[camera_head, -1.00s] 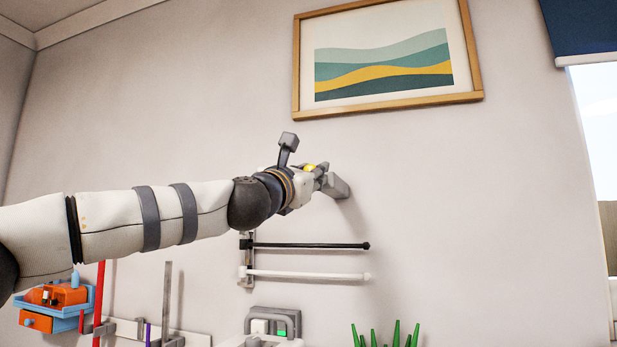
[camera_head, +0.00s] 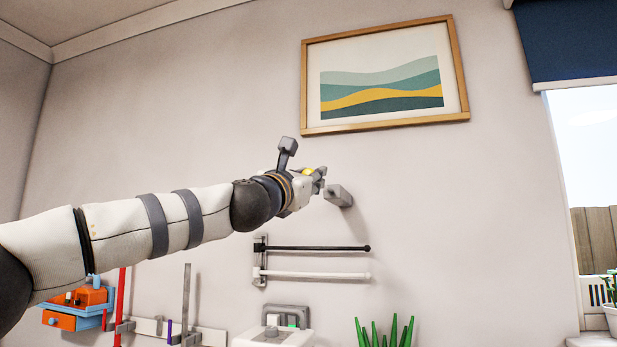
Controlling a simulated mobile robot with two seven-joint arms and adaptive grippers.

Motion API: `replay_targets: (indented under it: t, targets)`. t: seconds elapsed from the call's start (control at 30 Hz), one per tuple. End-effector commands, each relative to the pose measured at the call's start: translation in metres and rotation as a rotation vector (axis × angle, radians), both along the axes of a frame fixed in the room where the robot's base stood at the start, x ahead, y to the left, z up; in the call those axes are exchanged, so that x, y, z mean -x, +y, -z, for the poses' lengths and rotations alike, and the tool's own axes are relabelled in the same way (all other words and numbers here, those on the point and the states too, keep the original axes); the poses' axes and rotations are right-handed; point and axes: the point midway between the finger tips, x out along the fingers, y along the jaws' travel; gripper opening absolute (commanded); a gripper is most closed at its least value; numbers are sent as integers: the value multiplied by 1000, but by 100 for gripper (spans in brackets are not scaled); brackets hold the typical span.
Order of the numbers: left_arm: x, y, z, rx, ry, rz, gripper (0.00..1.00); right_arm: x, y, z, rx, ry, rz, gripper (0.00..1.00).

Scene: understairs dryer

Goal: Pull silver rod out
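A wall rack (camera_head: 259,262) holds a black rod (camera_head: 318,248) above a white rod (camera_head: 318,274). Both point right along the wall and end in small knobs. I cannot make out a silver rod; the upper end of the rack lies close under my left arm, which may hide it. My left gripper (camera_head: 313,169) is above the rods, seen from behind, with its two grey fingertips spread wide apart. The lower right fingertip is close to the wall. I see nothing clearly held between them. My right gripper is out of view.
A framed picture (camera_head: 385,75) hangs above my gripper. Below are a white appliance top (camera_head: 275,338), a green plant (camera_head: 385,332), an orange and blue organizer (camera_head: 78,307) and a rail with upright handles (camera_head: 150,327). The wall right of the rods is clear.

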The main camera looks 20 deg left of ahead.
Motion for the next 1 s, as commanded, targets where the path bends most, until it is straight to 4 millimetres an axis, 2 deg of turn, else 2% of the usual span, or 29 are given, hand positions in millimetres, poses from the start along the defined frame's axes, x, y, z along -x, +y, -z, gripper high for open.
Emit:
replay_targets:
  t: [0.27, 0.3, 0.37, 0.67, 0.77, 0.87, 1.0]
  targets:
    - [1, 0, -1, 1, -2, 0, 0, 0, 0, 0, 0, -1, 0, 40]
    - [1, 0, -1, 0, -2, 0, 33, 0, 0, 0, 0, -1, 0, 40]
    - [1, 0, -1, 1, -1, 0, 45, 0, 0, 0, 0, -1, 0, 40]
    - [1, 0, 0, 0, 0, -1, 45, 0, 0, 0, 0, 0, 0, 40]
    - [6, 2, 2, 1, 1, 0, 45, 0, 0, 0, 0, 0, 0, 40]
    - [21, 5, 8, 1, 2, 1, 45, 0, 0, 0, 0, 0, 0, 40]
    - [52, 10, 19, 3, 0, 1, 45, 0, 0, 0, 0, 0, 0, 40]
